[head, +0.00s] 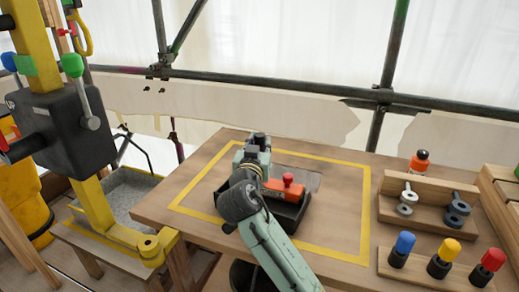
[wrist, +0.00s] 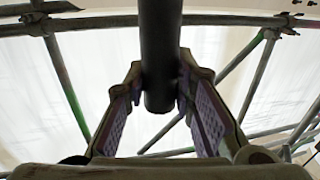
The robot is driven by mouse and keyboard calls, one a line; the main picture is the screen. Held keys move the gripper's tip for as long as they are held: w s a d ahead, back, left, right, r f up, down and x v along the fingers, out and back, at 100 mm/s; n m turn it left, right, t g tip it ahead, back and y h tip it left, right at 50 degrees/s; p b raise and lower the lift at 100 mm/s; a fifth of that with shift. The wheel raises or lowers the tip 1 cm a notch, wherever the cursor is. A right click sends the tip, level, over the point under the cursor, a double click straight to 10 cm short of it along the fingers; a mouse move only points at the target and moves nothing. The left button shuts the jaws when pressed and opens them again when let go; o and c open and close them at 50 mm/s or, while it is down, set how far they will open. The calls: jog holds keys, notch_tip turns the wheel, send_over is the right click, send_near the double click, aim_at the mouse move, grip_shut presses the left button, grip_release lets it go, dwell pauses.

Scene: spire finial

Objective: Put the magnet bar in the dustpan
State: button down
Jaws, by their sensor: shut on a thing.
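My gripper (wrist: 160,95) is shut on a dark grey round bar, which I take to be the magnet bar (wrist: 161,50). In the wrist view its rounded lower end shows between the two pads and the rest runs out of the top of the picture. In the head view my gripper (head: 257,148) is over the far part of the yellow-taped square, and a dark end shows at its top. A black tray-like thing, likely the dustpan (head: 292,214), sits on the table just right of my arm, partly hidden by it. An orange piece with a red knob (head: 288,180) shows at its far side.
A clear panel (head: 306,180) shows behind the orange piece. On the right are a wooden rack (head: 420,214) with metal parts, an orange-capped bottle (head: 419,162) and a block with blue, yellow and red-topped pegs (head: 440,262). A yellow-black machine (head: 68,130) stands left. The taped square's right side is clear.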

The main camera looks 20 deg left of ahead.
jog(key=shift+r, duration=0.2)
jog(key=shift+f, duration=0.2)
jog(key=c, duration=1.4)
grip_release()
jog(key=shift+o, duration=0.2)
jog(key=shift+r, duration=0.1)
